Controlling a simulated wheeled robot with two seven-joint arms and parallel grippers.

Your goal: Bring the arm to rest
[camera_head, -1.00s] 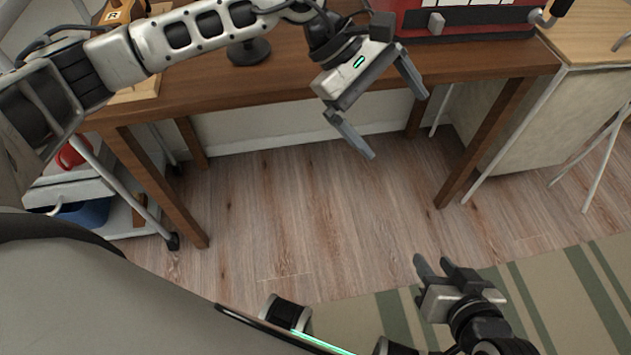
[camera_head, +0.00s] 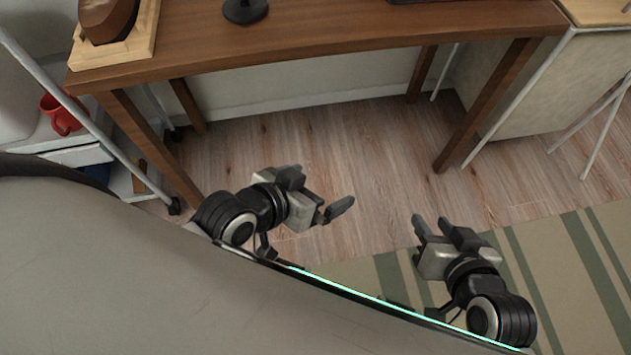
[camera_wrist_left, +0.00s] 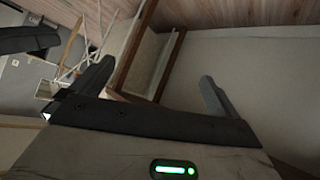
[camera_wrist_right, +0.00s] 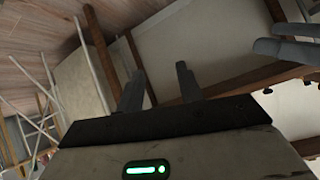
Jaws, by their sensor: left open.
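My left gripper (camera_head: 322,200) is in the head view low in front of my body, over the wood floor and clear of the desk. Its two fingers are apart and empty, and they also show apart in the left wrist view (camera_wrist_left: 155,90). My right gripper (camera_head: 445,228) is to the right at a similar height, over the edge of the striped rug. Its fingers also show apart with nothing between them in the right wrist view (camera_wrist_right: 160,88). Neither gripper touches anything that I can see.
The wooden desk (camera_head: 330,40) stands ahead, with a wooden board (camera_head: 120,50) bearing a brown object at its left and a dark round base (camera_head: 245,10). A white cart with a red mug (camera_head: 62,115) is at the left. The striped rug (camera_head: 560,275) lies right. Floor under the desk is clear.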

